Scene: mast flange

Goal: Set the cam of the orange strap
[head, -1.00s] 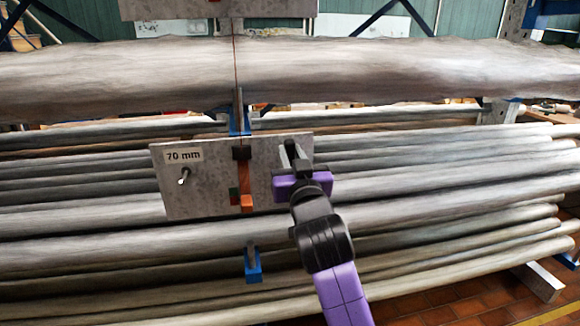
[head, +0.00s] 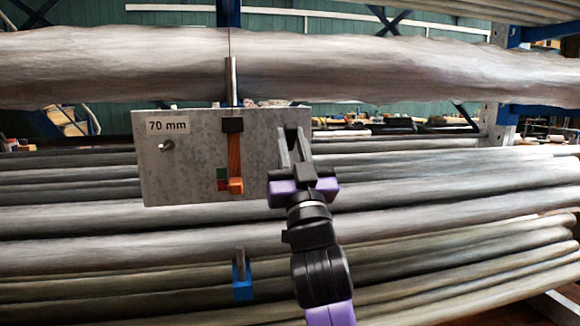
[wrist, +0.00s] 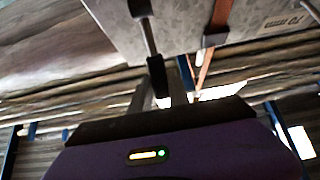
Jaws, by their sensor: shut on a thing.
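A grey plate marked 70 mm (head: 190,185) carries the orange strap (head: 234,155), which runs down from a black block (head: 232,125) to an orange end piece (head: 236,186). A small red and green mark (head: 222,180) lies beside the strap's lower end. My gripper (head: 291,140) is at the plate's right part, right of the strap. In the wrist view a metal rod (wrist: 148,36) leaves a black mount (wrist: 140,8) and ends in a black knob (wrist: 157,75) between my fingers. My gripper is shut on this knob. The strap also shows in the wrist view (wrist: 205,68).
A large grey log-like bundle (head: 400,70) runs across above the plate. Several long grey poles (head: 100,225) lie behind and below. A blue bracket (head: 242,280) with a metal pin stands below the plate. A small metal knob (head: 166,146) is on the plate's left.

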